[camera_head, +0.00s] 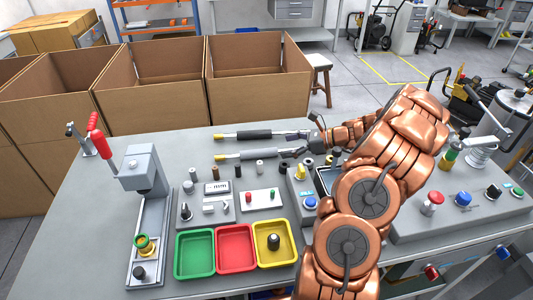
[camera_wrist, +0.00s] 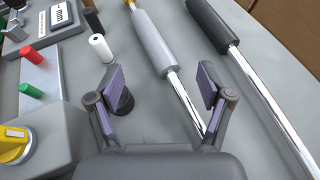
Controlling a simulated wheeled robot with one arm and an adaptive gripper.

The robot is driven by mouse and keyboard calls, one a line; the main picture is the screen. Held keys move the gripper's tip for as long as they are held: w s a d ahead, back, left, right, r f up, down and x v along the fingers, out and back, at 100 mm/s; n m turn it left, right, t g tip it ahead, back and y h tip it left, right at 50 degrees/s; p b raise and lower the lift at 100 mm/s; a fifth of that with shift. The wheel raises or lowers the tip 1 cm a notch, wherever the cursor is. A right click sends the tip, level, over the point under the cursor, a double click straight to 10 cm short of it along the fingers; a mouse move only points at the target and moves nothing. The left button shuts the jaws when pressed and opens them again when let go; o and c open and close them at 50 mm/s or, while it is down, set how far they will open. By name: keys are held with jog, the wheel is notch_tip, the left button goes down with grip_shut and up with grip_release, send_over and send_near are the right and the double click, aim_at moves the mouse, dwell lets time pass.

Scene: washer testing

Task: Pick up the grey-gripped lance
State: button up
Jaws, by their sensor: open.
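The grey-gripped lance (camera_head: 257,153) lies on the grey table, the nearer of two lances in the head view. In the wrist view its light grey grip (camera_wrist: 153,42) runs up from between my fingertips, with a brass-coloured tip at the top edge. Its shiny metal shaft runs down and right, partly hidden behind my right finger. My gripper (camera_wrist: 160,76) is open and empty, its fingers apart on either side of the lance near the grip's lower end. I cannot tell the exact height above it. In the head view my gripper (camera_head: 301,148) is small and partly unclear.
A black-gripped lance (camera_head: 254,134) lies parallel, farther back. A white cylinder (camera_wrist: 100,47) and a dark knob (camera_wrist: 124,101) stand left of the lance, the knob by my left finger. Cardboard boxes (camera_head: 258,73) stand behind the table. Green, red and yellow trays (camera_head: 196,275) are nearer.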

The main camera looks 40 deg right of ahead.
aim_at(269, 149)
jog(key=shift+p+x, duration=0.6)
jog(key=shift+x, duration=2.4)
jog(key=shift+d+f, duration=0.1)
jog(key=shift+c, duration=0.2)
grip_shut()
